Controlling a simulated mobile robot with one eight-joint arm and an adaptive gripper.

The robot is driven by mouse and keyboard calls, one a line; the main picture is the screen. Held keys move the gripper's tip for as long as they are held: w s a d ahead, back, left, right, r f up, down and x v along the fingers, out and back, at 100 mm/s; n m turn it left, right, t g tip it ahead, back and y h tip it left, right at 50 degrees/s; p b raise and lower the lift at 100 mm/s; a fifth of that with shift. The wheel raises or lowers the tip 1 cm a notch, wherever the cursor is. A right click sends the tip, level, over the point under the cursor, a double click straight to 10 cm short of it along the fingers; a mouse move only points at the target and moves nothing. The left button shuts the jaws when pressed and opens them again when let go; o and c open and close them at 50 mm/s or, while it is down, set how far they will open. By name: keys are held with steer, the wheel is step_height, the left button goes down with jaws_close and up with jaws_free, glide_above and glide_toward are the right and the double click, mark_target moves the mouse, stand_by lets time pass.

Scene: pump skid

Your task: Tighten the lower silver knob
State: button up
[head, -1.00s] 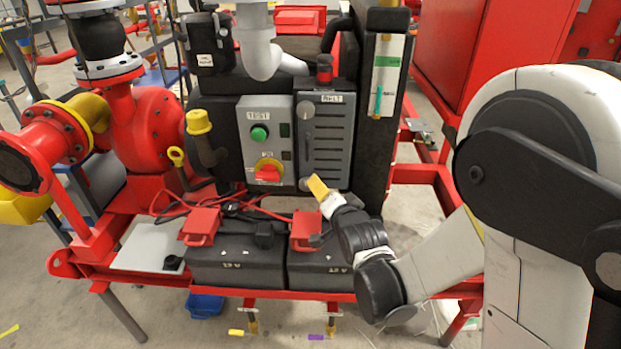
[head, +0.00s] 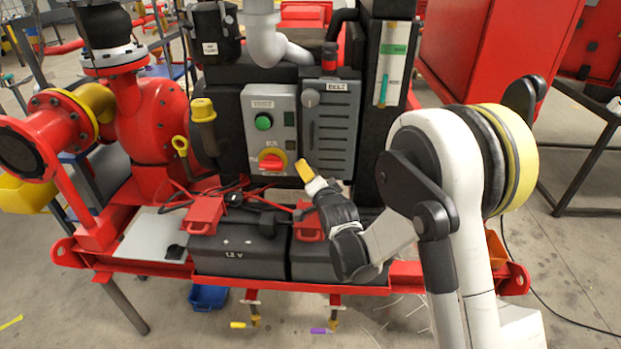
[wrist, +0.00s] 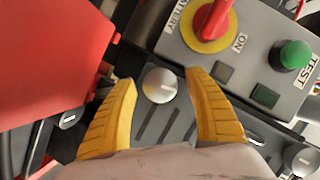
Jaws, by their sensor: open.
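The lower silver knob (wrist: 160,85) sits at the lower end of the grey BELT panel (head: 337,125). In the wrist view it appears between my two yellow fingertips, with a gap on both sides. In the head view it is hidden by my gripper (head: 304,170). My gripper (wrist: 165,88) is open at the knob and holds nothing. I cannot tell how deep the fingers reach around it. The upper silver knob (head: 312,98) is at the panel's top and also shows in the wrist view (wrist: 303,160).
Left of the BELT panel is a grey control box with a green TEST button (head: 263,121) and a red-and-yellow battery switch (head: 272,161). Below are black batteries (head: 236,255) with red terminal covers (head: 205,215) and cables. A red pump (head: 155,130) stands at left.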

steer(key=shift+w, duration=0.1)
steer(key=c, duration=1.2)
